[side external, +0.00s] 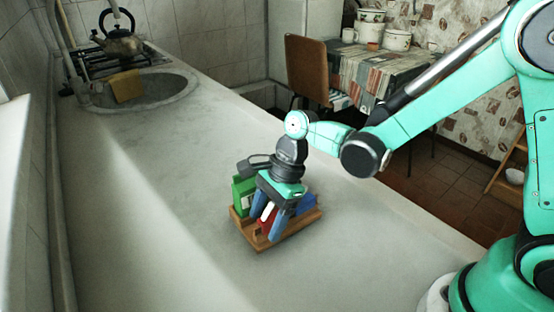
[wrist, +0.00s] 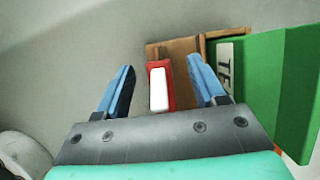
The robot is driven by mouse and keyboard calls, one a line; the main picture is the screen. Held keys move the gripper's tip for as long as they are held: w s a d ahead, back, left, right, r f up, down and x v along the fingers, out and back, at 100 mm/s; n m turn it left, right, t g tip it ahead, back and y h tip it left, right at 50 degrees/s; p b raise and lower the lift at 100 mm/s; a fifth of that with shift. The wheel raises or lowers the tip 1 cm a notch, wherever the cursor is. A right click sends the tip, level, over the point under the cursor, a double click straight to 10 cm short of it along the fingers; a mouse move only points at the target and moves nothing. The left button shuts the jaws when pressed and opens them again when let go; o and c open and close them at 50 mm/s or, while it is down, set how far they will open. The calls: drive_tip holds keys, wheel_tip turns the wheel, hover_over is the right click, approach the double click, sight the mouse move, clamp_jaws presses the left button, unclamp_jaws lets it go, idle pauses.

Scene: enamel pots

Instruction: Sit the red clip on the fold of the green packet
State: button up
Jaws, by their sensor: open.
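The red clip (wrist: 153,70), with a white face, is between the two blue fingers of my gripper (wrist: 161,77) in the wrist view. A gap shows on each side of it, so my gripper is open around it. In the side view the clip (side external: 271,217) is partly hidden by the fingers of my gripper (side external: 267,216), low over the wooden tray. The green packet (side external: 240,188) stands upright at the tray's left end. In the wrist view the green packet (wrist: 282,80), with a white lettered label, is right of the right finger. I cannot make out its fold.
The wooden tray (side external: 262,246) sits on the pale counter (side external: 190,190). A blue block-like thing (side external: 307,203) is at the tray's right end, close to my gripper. The counter around the tray is clear. A sink (side external: 160,95) and kettle (side external: 120,40) are far back.

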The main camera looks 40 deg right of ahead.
clamp_jaws()
idle(0.3)
wheel_tip(320, 180, up, 19)
drive_tip(key=w+f, duration=0.2)
drive_tip(key=w, duration=0.1)
drive_tip(key=w+f, duration=0.3)
drive_tip(key=shift+w+f, duration=0.1)
drive_tip(key=shift+f, duration=0.05)
drive_tip(key=shift+w+f, duration=0.15)
drive_tip(key=shift+f, duration=2.2)
